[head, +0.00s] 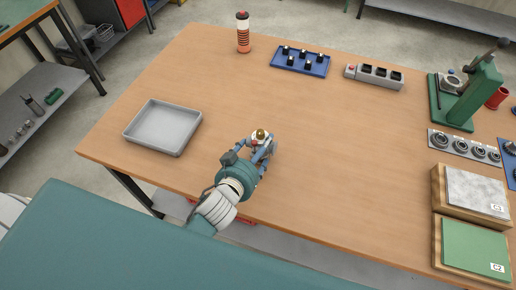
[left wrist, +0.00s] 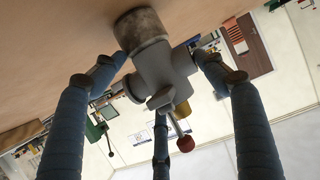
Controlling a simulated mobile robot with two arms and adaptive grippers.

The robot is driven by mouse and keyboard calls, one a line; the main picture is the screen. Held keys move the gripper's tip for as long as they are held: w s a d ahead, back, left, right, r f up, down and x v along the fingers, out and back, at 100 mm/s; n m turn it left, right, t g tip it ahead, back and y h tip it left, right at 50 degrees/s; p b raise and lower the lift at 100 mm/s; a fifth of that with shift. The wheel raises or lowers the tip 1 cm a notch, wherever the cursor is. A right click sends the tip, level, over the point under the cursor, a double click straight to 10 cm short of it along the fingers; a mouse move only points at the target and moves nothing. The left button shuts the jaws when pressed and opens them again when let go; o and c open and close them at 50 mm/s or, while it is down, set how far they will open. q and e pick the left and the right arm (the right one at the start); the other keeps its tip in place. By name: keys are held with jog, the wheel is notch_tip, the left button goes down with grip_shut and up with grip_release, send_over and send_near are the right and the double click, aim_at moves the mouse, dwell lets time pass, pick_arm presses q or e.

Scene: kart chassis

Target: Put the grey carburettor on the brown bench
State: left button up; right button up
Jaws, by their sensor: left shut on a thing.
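The grey carburettor (head: 261,136) is at the front middle of the brown bench (head: 315,135), with a brass-coloured cap on top and a red knob. My left gripper (head: 258,151) has its blue fingers shut around it. In the left wrist view the carburettor (left wrist: 158,68) sits between the fingers (left wrist: 165,65), its round dark end close to the bench surface (left wrist: 55,50). I cannot tell whether that end touches the bench. The fingers partly hide the body in the head view. My right gripper is not in view.
A grey tray (head: 163,127) lies to the left. A green press (head: 455,100) and panels (head: 470,195) line the right. The middle is clear.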

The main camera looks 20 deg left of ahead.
pick_arm(q)
jog(key=shift+w+r, duration=0.1)
jog(key=shift+r, duration=0.15)
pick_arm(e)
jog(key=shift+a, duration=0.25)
pick_arm(q)
jog(key=shift+f, duration=0.1)
jog(key=o, duration=2)
jog(key=shift+f, duration=0.2)
jog(key=shift+c, duration=0.2)
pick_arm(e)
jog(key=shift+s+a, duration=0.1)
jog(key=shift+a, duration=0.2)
